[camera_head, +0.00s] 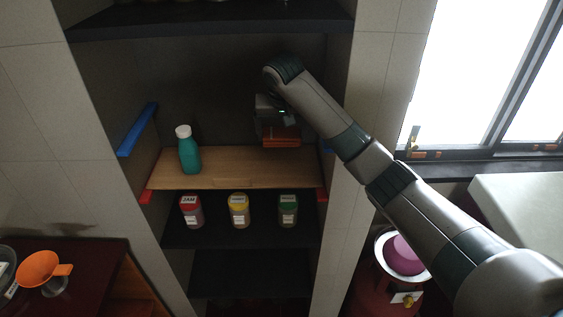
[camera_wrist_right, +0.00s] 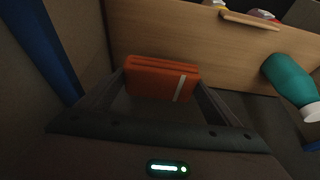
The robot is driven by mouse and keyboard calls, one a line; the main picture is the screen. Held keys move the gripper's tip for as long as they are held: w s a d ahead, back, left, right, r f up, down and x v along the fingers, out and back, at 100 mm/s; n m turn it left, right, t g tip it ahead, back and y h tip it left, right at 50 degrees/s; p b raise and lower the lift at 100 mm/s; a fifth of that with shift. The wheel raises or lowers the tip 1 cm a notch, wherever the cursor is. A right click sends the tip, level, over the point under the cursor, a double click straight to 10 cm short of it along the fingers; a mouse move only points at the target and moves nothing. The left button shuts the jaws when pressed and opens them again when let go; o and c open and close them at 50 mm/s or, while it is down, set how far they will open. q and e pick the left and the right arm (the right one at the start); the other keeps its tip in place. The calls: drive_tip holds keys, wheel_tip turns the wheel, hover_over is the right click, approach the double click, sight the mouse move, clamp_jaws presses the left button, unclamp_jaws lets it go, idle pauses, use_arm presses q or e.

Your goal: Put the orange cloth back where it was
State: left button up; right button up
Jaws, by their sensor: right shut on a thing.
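The orange cloth (camera_head: 283,141) is a folded block with a pale stripe, over the right end of the wooden shelf board (camera_head: 225,170). My right gripper (camera_head: 279,128) reaches into the niche from the right and is shut on the cloth. In the right wrist view the cloth (camera_wrist_right: 160,82) sits between the two fingers of the gripper (camera_wrist_right: 161,79). I cannot tell whether the cloth touches the board. My left gripper is not in view.
A teal bottle (camera_head: 188,152) stands on the board's left part. A blue strip (camera_head: 137,130) is on the niche's left wall. Red (camera_head: 191,212), yellow (camera_head: 239,211) and green (camera_head: 288,211) jars stand on the dark shelf below. The board's middle is clear.

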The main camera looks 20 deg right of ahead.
sight(282, 147)
drive_tip(key=shift+s+a+r, duration=0.1)
drive_tip(key=shift+s+r, duration=0.15)
drive_tip(key=shift+s, duration=0.15)
drive_tip(key=shift+f, duration=0.35)
wheel_tip(282, 147, down, 5)
drive_tip(key=p, duration=0.3)
drive_tip(key=shift+r, duration=0.15)
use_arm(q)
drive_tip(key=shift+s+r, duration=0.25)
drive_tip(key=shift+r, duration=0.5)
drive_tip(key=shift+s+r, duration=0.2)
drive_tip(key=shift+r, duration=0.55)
use_arm(e)
drive_tip(key=shift+w+f, duration=0.2)
drive_tip(key=shift+f, duration=0.3)
